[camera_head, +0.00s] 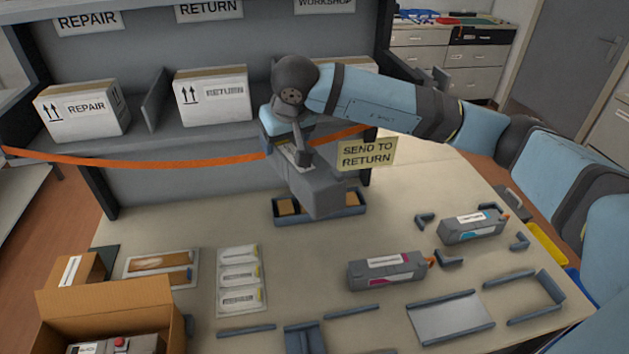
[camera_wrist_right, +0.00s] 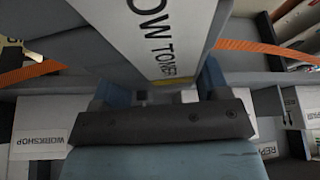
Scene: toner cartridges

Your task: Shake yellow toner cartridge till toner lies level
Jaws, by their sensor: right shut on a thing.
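My right gripper (camera_head: 296,150) is shut on the yellow toner cartridge (camera_head: 322,190), a grey box-like body held tilted above the table. In the right wrist view the cartridge (camera_wrist_right: 163,35) fills the upper middle, its white label reading "OW TONER" in part, and the gripper fingers (camera_wrist_right: 158,88) sit on both sides of it. The toner inside cannot be seen. My left gripper is in neither view.
A blue tray (camera_head: 348,212) with brown blocks lies below the held cartridge. A magenta cartridge (camera_head: 385,270) and a cyan cartridge (camera_head: 470,226) lie to the right. An open carton (camera_head: 110,300) stands front left. An orange band (camera_head: 190,162) crosses before the shelf.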

